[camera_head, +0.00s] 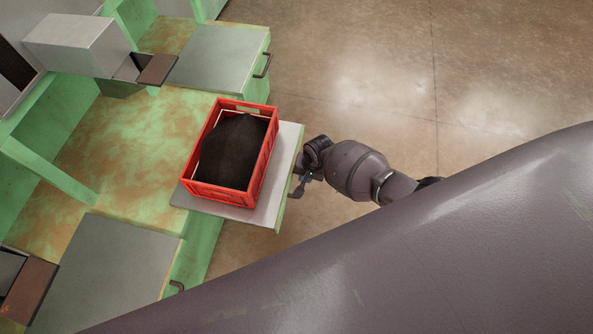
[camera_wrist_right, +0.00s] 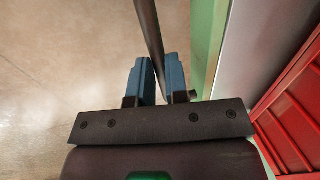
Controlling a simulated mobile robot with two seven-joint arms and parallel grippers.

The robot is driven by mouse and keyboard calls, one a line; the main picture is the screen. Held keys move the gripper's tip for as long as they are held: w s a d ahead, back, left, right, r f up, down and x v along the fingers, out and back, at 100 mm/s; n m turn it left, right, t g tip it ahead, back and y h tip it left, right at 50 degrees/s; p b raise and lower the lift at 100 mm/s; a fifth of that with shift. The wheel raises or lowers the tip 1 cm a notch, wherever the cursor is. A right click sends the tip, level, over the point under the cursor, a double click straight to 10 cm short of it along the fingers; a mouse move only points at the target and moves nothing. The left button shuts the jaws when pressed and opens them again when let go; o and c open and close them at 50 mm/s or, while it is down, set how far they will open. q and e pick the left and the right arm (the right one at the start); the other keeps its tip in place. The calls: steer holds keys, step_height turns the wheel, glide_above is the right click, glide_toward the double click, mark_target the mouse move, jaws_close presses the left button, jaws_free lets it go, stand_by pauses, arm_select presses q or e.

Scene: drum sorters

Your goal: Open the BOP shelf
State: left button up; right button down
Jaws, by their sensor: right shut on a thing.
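The grey shelf (camera_head: 284,165) with a green front edge stands out past the front of the green bench. No BOP label can be read, so I cannot tell by name which shelf is which. A red crate (camera_head: 228,193) with a dark bulky thing inside rests on this shelf. My right gripper (camera_head: 301,186) is at the shelf's front edge. In the right wrist view my right gripper (camera_wrist_right: 158,76) has its blue fingers shut around the dark bar handle (camera_wrist_right: 149,28), beside the green edge. My left gripper is out of view.
Two more grey shelves, one behind (camera_head: 220,58) and one nearer (camera_head: 105,268), have dark handles and sit further in. Grey boxes (camera_head: 78,45) stand on the bench's left side. The brown floor (camera_head: 480,80) right of the bench is clear. My arm covers the lower right.

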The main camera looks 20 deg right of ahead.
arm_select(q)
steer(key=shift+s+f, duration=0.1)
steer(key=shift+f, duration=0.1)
arm_select(e)
steer(key=shift+s+d+f, duration=0.1)
steer(key=shift+s+f, duration=0.05)
steer(key=shift+s, duration=0.2)
steer(key=c, duration=1.1)
jaws_free()
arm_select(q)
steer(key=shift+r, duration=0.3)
arm_select(e)
steer(key=shift+w, duration=0.15)
arm_select(q)
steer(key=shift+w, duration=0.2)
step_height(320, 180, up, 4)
steer(key=p, duration=0.5)
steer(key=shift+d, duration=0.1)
arm_select(e)
steer(key=r, duration=0.3)
steer(key=s+d+r, duration=0.1)
steer(key=r, duration=0.6)
steer(key=shift+s+d+r, duration=0.15)
steer(key=shift+d+r, duration=0.2)
steer(key=shift+d, duration=0.05)
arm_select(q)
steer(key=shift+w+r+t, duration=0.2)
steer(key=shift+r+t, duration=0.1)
